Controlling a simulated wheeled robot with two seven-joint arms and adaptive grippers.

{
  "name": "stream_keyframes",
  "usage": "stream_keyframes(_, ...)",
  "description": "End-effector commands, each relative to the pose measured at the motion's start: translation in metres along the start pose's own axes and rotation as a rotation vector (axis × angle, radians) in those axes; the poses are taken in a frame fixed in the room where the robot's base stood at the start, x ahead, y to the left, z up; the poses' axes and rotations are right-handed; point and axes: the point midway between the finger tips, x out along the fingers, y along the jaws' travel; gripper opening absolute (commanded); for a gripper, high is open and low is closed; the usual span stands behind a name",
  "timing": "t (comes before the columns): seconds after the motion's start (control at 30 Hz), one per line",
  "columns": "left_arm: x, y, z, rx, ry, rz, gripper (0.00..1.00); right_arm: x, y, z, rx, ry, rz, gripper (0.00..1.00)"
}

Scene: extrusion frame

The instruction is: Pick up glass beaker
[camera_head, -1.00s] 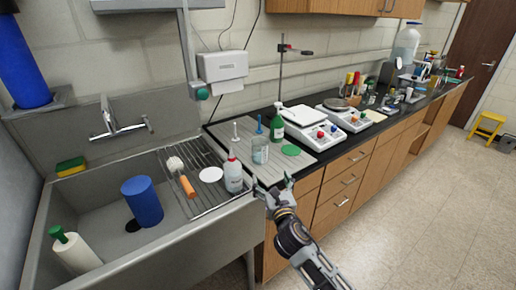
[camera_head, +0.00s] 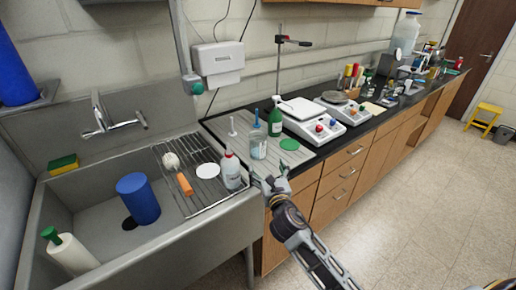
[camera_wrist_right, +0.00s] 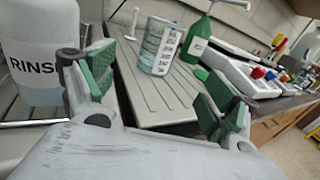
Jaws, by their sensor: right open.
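The glass beaker (camera_head: 258,146) is clear with a white label and stands upright on the grey ridged drainboard beside the sink. It also shows in the right wrist view (camera_wrist_right: 159,46), ahead of and between my open fingers. My right gripper (camera_head: 270,182) is at the front edge of the drainboard, short of the beaker and not touching it. In the right wrist view its green-padded jaws (camera_wrist_right: 160,92) are spread wide with nothing between them. My left gripper is not in view.
A white rinse bottle (camera_head: 231,170) stands close left of my right gripper. A green bottle (camera_head: 275,116) stands behind the beaker, and a green disc (camera_head: 289,144) lies to its right. Balances (camera_head: 314,122) stand farther right. The sink (camera_head: 100,215) holds a blue cylinder (camera_head: 138,198).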

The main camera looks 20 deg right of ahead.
Motion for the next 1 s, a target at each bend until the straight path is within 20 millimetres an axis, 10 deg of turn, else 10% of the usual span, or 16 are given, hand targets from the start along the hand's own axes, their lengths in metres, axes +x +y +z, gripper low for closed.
stream_keyframes(1.0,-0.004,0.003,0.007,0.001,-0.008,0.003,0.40,0.070,0.000,0.000,0.001,0.000,0.000,0.87)
